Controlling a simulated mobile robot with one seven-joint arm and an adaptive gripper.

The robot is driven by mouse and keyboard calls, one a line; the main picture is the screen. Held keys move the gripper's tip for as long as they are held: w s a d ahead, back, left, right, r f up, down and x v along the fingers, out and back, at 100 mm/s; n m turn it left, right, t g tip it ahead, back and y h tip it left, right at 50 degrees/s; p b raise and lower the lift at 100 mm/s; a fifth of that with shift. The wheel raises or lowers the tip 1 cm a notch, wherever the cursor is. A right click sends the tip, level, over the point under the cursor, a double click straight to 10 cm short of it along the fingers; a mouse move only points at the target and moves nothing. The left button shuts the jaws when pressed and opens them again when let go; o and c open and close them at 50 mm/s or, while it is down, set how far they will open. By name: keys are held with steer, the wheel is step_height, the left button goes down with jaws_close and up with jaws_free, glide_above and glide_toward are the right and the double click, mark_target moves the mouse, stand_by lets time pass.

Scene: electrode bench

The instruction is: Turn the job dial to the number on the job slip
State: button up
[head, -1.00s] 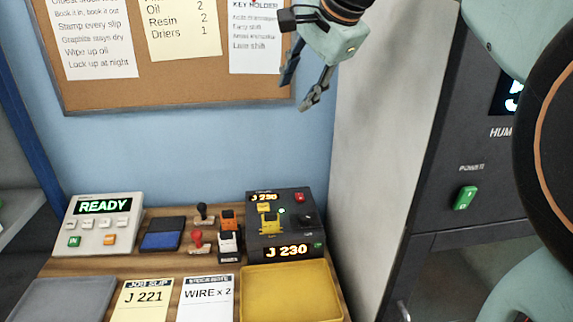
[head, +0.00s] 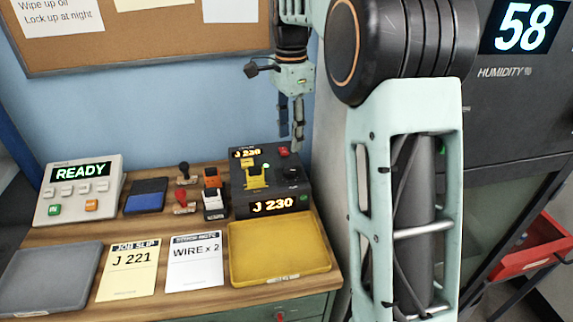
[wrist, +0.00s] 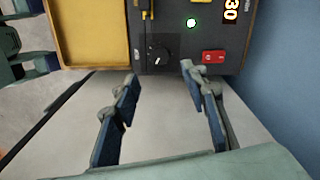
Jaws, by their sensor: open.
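The job slip (head: 130,272) lies on the bench front and reads "J 221". The dark job machine (head: 240,200) stands at the back right of the bench, and its displays read "J 230". Its round black dial (head: 291,174) is on the top right; in the wrist view the dial (wrist: 157,54) has a white pointer mark. My gripper (head: 291,148) is open and empty, pointing down, above and behind the dial in the head view. In the wrist view its fingers (wrist: 162,80) are spread, with the dial beyond and roughly between their tips.
A yellow tray (head: 280,277) lies in front of the machine. Stamps (head: 184,202), an ink pad (head: 146,198) and a READY console (head: 80,193) stand to the left. A dark cabinet (head: 500,130) is at right.

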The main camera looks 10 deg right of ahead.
mark_target(290, 170)
step_height(290, 170, down, 10)
steer(key=shift+r, duration=0.1)
stand_by(0.4)
jaws_close()
